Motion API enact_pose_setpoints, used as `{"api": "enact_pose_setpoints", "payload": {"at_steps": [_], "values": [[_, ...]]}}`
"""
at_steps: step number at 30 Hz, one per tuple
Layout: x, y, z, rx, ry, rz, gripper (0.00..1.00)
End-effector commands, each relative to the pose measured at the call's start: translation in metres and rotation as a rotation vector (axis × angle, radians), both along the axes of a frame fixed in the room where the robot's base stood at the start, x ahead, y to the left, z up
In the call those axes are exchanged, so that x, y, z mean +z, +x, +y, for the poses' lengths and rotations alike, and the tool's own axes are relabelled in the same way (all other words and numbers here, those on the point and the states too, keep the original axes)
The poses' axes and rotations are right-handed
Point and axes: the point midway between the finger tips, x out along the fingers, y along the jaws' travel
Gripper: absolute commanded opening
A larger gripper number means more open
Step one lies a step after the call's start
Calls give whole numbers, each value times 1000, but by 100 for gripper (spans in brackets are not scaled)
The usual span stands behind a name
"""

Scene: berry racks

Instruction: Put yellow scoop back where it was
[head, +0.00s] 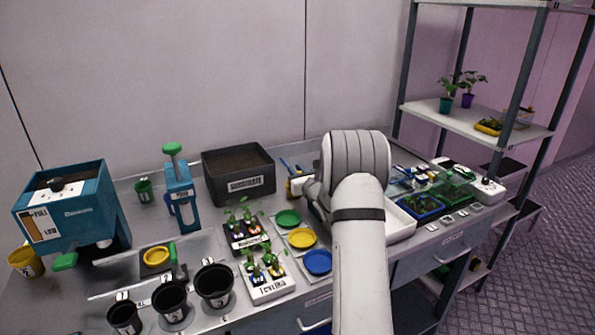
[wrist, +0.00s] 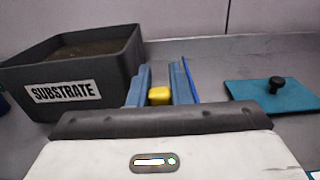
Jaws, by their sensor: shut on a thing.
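In the wrist view, my gripper (wrist: 163,90) has its two blue fingers closed around a small yellow piece, which I take to be part of the yellow scoop (wrist: 159,95). The rest of the scoop is hidden by the fingers and the gripper body. The gripper is over the back of the table, to the right of the substrate box (wrist: 120,75); the same box shows in the head view (head: 238,190).
A teal plate with a black knob (wrist: 255,97) lies right of the gripper. A thin blue rod (wrist: 188,75) is close to the right finger. Green (head: 288,218), yellow (head: 301,238) and blue (head: 318,262) dishes and potted seedlings (head: 245,235) stand left of my arm.

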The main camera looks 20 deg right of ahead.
Motion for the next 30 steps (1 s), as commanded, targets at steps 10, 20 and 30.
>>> {"api": "enact_pose_setpoints", "payload": {"at_steps": [10, 20, 30], "values": [[-1, 0, 1, 1, 0, 0, 25], [-1, 0, 1, 2, 0, 0, 39], [-1, -26, 0, 1, 0, 1, 39]]}}
